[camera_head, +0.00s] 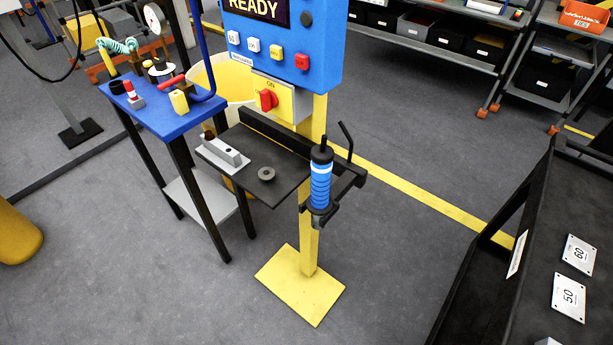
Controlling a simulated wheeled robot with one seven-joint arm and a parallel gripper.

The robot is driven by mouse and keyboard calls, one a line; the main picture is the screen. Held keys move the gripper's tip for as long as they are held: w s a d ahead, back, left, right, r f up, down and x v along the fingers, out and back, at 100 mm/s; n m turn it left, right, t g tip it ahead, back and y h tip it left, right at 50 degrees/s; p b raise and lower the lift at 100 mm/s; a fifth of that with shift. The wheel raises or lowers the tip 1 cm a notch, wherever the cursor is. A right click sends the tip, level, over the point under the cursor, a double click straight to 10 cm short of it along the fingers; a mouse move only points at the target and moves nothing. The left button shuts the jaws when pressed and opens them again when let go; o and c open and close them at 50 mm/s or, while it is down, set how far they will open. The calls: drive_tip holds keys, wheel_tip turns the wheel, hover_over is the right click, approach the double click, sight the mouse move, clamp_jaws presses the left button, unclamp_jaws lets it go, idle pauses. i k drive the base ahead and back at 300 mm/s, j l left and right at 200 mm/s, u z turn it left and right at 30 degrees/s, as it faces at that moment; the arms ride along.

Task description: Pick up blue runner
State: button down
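The likeliest blue runner is a blue ribbed cylinder (320,187) with a lighter band and black ends. It stands roughly upright at the right end of a black shelf (285,180). A black bracket (350,178) with a bent rod is beside it. The lower end of the cylinder sits in or against a dark holder, and I cannot tell exactly how it is held. The shelf is fixed to a yellow post (309,230). My gripper does not show in this view.
A grey block (222,152) and a small ring (266,174) lie on the shelf. A blue control box (285,45) is above. A blue table (165,112) with tools stands left. A black rack (540,240) with number plates is at right. Grey floor lies between.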

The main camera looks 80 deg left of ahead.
sight(319, 203)
drive_tip(key=k+u, duration=0.15)
drive_tip(key=u, duration=0.3)
drive_tip(key=k+u, duration=0.1)
drive_tip(key=u, duration=0.4)
drive_tip(key=k+j+u, duration=0.1)
drive_tip(key=u, duration=0.35)
drive_tip(key=k+j+u, duration=0.1)
drive_tip(key=u, duration=0.4)
drive_tip(key=i+l, duration=0.1)
drive_tip(key=l, duration=0.3)
drive_tip(key=l+u, duration=0.1)
drive_tip(key=l, duration=0.25)
drive_tip(key=i+l, duration=0.15)
drive_tip(key=l, duration=0.25)
